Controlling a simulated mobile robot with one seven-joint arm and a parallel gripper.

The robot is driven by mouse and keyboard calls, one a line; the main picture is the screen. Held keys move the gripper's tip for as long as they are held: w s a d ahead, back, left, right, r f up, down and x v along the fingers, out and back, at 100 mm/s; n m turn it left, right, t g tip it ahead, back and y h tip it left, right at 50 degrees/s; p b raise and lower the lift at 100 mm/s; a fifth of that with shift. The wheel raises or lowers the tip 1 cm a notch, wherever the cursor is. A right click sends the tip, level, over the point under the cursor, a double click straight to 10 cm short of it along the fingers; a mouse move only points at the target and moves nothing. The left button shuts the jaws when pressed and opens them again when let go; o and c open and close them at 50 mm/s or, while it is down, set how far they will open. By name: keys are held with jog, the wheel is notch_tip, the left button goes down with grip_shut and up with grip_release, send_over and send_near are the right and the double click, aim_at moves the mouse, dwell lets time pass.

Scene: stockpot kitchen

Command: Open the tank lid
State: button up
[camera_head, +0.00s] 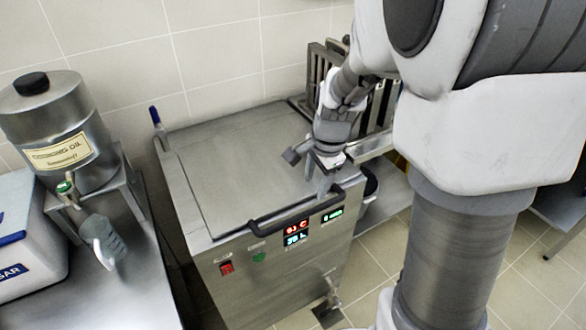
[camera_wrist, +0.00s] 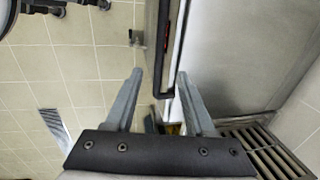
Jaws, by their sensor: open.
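The tank (camera_head: 285,270) is a metal box with its flat grey lid (camera_head: 235,165) lying shut on top. A dark bar handle (camera_head: 285,215) runs along the lid's front edge. My gripper (camera_head: 319,178) is open above the lid's front right part, close to the handle's right end. In the wrist view, my open fingers (camera_wrist: 157,85) point toward the lid's edge, and the handle (camera_wrist: 168,85) appears in the gap between them, nearer the right finger. I cannot tell whether a finger touches it. The lid surface also shows in the wrist view (camera_wrist: 235,50).
A cooking oil dispenser (camera_head: 60,125) and a white sugar bin (camera_head: 28,235) stand on the metal counter at left. The tank's front has lit displays (camera_head: 296,231) and a tap (camera_head: 330,290). A metal rack (camera_head: 375,105) stands behind my arm. Tiled floor is free in front.

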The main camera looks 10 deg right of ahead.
aim_at(307, 212)
jog(key=f, duration=0.4)
jog(key=w+f+b, duration=0.1)
jog(key=f, duration=0.3)
jog(key=w+f+b, duration=0.1)
jog(key=f, duration=0.3)
jog(key=shift+w+a, duration=0.15)
jog(key=shift+a, duration=0.2)
grip_shut()
dwell(0.7)
